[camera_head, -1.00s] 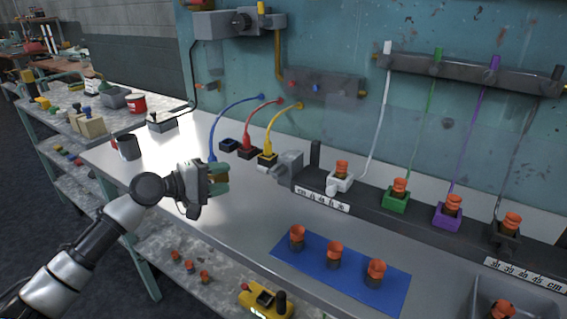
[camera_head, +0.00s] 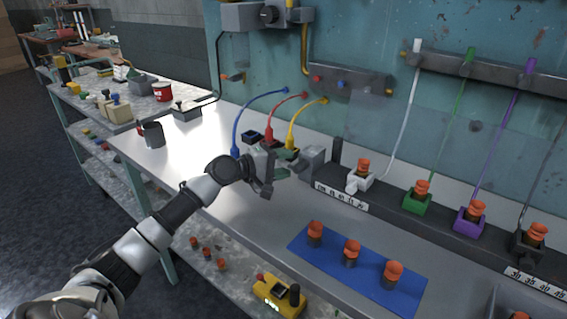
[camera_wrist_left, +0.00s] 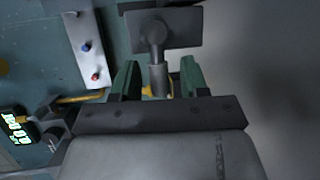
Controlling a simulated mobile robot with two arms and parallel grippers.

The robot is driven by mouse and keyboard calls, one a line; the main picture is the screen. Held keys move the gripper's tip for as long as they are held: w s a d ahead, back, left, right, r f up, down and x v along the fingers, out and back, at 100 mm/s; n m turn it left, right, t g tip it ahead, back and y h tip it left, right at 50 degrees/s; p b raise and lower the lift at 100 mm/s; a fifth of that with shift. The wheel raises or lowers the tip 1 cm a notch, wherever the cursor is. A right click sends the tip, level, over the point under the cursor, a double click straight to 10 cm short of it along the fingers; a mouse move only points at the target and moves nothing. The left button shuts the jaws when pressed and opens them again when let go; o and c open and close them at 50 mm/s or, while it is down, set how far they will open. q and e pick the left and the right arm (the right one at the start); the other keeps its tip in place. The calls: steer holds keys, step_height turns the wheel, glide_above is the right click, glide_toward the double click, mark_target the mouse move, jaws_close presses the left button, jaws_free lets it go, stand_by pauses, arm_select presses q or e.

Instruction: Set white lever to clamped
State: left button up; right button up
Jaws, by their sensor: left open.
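The white holder (camera_head: 366,180) sits on the dark rail with a tube topped by an orange cap in it. A rounded white piece, perhaps the white lever (camera_head: 352,186), sticks out at its front left. I cannot tell its setting. My left gripper (camera_head: 285,171) is open just left of the grey block (camera_head: 312,160) at the rail's left end. In the left wrist view, the green fingers (camera_wrist_left: 158,75) stand on either side of a grey stem with a round knob (camera_wrist_left: 152,32), in front of a grey block. I cannot tell whether they touch it.
Green (camera_head: 417,201) and purple (camera_head: 468,220) holders stand further right on the rail. A blue mat (camera_head: 333,268) with three orange-capped pieces lies in front. Blue, red and yellow cables rise behind my gripper. A grey mug (camera_head: 153,136) stands at left.

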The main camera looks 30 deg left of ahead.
mark_target(286, 162)
arm_select(q)
jaws_close()
steer(key=shift+r+p, duration=0.25)
steer(key=shift+p, duration=0.35)
steer(key=r+m+y+p, duration=0.1)
steer(key=p, duration=0.2)
steer(key=r+m+y+p, duration=0.1)
steer(key=m+p, duration=0.1)
steer(key=p, duration=0.2)
steer(key=d+r+m+g+y+p, duration=0.1)
steer(key=m+p, duration=0.1)
steer(key=p, duration=0.2)
steer(key=m+y+p, duration=0.1)
steer(key=p, duration=0.2)
steer(key=d+m+y+p, duration=0.1)
steer(key=p, duration=0.2)
steer(key=r+m+y+p, duration=0.1)
steer(key=m+p, duration=0.1)
steer(key=p, duration=0.2)
steer(key=shift+s+d, duration=0.1)
steer(key=shift+d, duration=0.3)
steer(key=shift+d+f+m+y+p, duration=0.1)
steer(key=shift+d+m+y+p, duration=0.3)
steer(key=shift+m+y+p, duration=0.35)
steer(key=shift+d+m+y+p, duration=0.3)
steer(key=shift+d+m+y, duration=0.1)
steer(key=shift+m+y, duration=0.3)
steer(key=shift+f, duration=0.1)
